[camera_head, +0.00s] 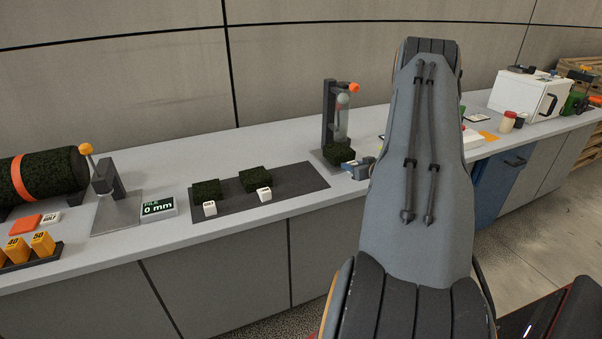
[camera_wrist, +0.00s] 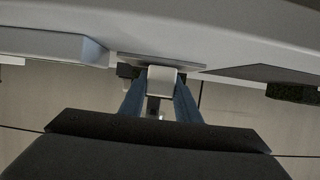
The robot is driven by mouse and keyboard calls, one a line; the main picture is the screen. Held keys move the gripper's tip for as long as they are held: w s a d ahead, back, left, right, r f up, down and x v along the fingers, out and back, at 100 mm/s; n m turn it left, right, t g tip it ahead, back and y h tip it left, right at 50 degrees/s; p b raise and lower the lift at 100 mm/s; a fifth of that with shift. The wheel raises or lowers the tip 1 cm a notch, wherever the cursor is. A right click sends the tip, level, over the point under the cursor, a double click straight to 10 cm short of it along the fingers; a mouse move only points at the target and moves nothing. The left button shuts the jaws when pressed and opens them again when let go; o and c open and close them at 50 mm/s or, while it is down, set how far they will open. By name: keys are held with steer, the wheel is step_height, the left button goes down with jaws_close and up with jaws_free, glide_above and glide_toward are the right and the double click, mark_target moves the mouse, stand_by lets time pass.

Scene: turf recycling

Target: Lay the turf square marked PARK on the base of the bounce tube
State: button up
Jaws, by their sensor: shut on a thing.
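My gripper (camera_head: 360,168) is at the foot of the bounce tube (camera_head: 342,118), on its right-hand front side. A dark green turf square (camera_head: 338,153) is at the tube's base, just left of the gripper. In the wrist view the blue fingers (camera_wrist: 160,95) are closed on a white tab (camera_wrist: 161,76), like the tabs on the other turf squares. Its lettering does not show, so I cannot read PARK. The grey base plate (camera_wrist: 185,63) shows beyond the tab. I cannot tell whether the turf rests fully on the base.
Two other turf squares (camera_head: 206,189) (camera_head: 256,180) with white tabs lie on a dark mat (camera_head: 300,178). Left are a 0 mm display (camera_head: 158,207), an orange-knobbed stand (camera_head: 104,180) and a turf roll (camera_head: 45,172). A white box (camera_head: 527,95) stands far right. My arm hides counter beside the tube.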

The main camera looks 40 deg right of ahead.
steer(key=shift+f+b, duration=0.3)
steer(key=shift+f, duration=0.2)
steer(key=o, duration=1.5)
steer(key=shift+o, duration=0.2)
steer(key=shift+s, duration=0.1)
